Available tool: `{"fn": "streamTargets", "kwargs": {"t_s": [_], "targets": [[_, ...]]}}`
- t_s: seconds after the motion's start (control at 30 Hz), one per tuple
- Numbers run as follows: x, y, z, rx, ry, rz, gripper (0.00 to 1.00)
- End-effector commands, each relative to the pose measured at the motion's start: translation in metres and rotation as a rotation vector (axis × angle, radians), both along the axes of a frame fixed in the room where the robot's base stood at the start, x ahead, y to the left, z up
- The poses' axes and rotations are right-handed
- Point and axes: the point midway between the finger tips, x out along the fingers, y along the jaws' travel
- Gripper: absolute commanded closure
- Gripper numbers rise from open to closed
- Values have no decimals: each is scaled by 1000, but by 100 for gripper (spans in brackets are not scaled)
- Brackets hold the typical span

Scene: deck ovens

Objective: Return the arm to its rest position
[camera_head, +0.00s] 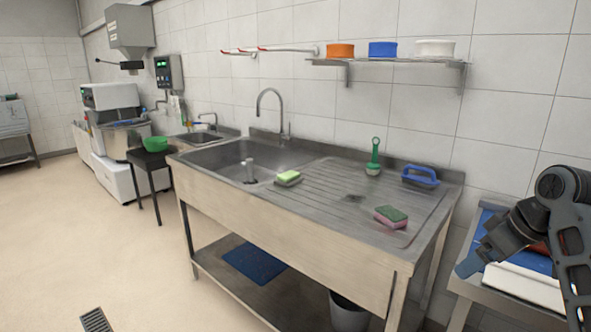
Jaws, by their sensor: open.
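My arm comes in at the right edge of the head view, bent at a dark joint. My gripper (468,267) hangs at its lower left end, above the left part of a side table (462,287) and to the right of the sink unit. It is open, and I see nothing held in it. The fingers are small and seen from the side, and the rest of the arm is cut off by the frame.
A steel sink (225,160) with a drainboard (330,195) fills the middle.

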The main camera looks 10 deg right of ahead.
Motion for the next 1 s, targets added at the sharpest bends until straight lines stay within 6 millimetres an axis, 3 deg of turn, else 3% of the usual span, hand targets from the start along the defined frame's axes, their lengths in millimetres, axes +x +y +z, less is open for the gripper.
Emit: {"fn": "streamTargets", "kwargs": {"t_s": [0.33,0.53,0.77,1.0], "targets": [[0,51,-56,50,-88,-50,3],[-16,104,-106,96,-174,-112,3],[-60,164,-156,136,-286,-208,3],[-128,210,-184,147,-393,-295,3]]}}
